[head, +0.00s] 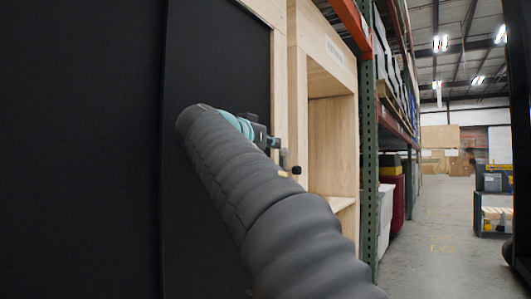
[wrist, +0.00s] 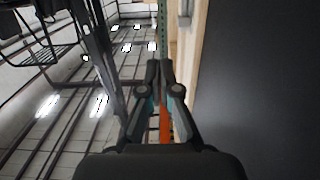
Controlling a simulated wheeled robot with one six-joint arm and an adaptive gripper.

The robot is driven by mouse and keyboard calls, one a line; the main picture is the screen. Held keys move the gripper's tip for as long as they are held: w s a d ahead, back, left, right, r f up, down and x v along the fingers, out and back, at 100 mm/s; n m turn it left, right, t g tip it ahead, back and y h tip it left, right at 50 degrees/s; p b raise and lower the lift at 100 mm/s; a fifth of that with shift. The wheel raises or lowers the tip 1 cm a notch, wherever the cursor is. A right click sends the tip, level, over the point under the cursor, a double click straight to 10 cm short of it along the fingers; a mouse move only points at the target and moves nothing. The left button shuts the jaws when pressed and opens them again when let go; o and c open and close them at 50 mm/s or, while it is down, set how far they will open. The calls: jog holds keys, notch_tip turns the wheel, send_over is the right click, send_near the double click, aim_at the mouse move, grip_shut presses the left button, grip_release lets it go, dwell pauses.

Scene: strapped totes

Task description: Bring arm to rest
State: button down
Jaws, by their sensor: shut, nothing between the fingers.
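My arm, in a dark ribbed sleeve, reaches up from the bottom of the head view toward a black panel. My gripper (head: 290,167) is at its end, small in that view, in front of the wooden frame beside the panel. In the wrist view my gripper (wrist: 166,72) points away from the camera with its fingertips together. Nothing shows between the fingers. No strapped tote can be made out in either view.
A black panel (head: 80,150) fills the left, close to my arm; it also shows in the wrist view (wrist: 262,90). A wooden shelf frame (head: 298,95) and a green rack post (head: 369,150) stand right of it. The concrete aisle (head: 440,225) is open, with a cart (head: 494,205) at right.

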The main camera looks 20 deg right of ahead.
jog(key=s+a+f+n+g+y, duration=0.1)
jog(key=s+a+f+n+y, duration=0.1)
jog(key=s+f, duration=0.8)
jog(key=s+a+f+n+g+y+p, duration=0.1)
jog(key=s+f+n+y, duration=0.4)
jog(key=f, duration=1.7)
jog(key=s+a+f+n+g+y, duration=0.3)
jog(key=s+a+f+y, duration=0.2)
jog(key=s+f, duration=0.9)
notch_tip(320, 180, down, 2)
jog(key=shift+s+a+f+y+p, duration=0.15)
jog(key=shift+s+y+p, duration=0.2)
jog(key=shift+y, duration=0.55)
